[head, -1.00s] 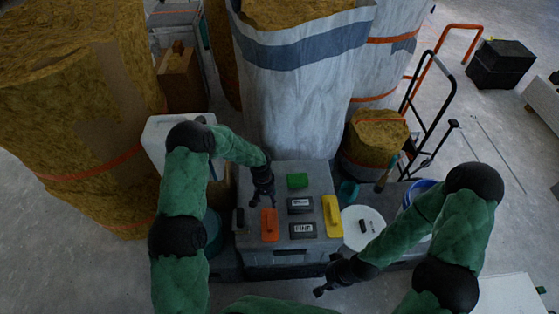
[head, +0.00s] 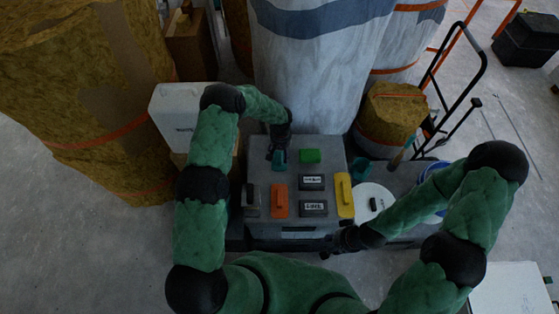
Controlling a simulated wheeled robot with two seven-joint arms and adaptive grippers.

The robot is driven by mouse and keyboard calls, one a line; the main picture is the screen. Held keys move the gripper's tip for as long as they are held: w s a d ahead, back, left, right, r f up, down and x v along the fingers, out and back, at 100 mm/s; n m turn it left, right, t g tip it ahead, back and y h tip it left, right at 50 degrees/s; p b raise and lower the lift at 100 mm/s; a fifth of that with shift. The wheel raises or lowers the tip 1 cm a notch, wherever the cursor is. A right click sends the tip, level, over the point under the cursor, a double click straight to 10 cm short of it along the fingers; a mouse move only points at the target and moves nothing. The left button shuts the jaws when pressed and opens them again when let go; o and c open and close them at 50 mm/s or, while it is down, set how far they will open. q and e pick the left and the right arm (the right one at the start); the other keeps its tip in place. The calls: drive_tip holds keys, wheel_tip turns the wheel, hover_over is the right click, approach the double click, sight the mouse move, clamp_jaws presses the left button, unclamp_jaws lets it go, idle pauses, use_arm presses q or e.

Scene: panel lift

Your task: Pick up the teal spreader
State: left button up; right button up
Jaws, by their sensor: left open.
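The teal spreader (head: 279,161) lies at the back left of the grey box top (head: 256,170). My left gripper (head: 279,151) is open, pointing down right at the teal spreader and covering part of it. I cannot tell whether its fingers touch the spreader. My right gripper (head: 327,250) hangs low by the front right corner of the box, apart from the spreader. Its fingers are dark and small, so I cannot tell how they stand.
The box top also holds a green block (head: 310,156), an orange tool (head: 279,199), a yellow tool (head: 344,194), a dark grey tool (head: 251,198) and two labelled dark blocks. A large wrapped roll (head: 315,70) stands right behind. A white container (head: 180,110) stands at the left.

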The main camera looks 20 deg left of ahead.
sight(281, 157)
use_arm(q)
wheel_tip(281, 157, down, 4)
drive_tip(key=shift+w+f+b, duration=0.1)
drive_tip(key=shift+f+b, duration=0.05)
drive_tip(key=shift+b, duration=0.35)
drive_tip(key=shift+c, duration=0.2)
clamp_jaws()
drive_tip(key=shift+r+p, duration=0.3)
drive_tip(key=shift+r, duration=0.45)
drive_tip(key=s+d+r+p, duration=0.3)
drive_tip(key=s+d+r, duration=0.2)
drive_tip(key=s+r, duration=0.6)
drive_tip(key=shift+s+r, duration=0.3)
drive_tip(key=shift+s, duration=0.75)
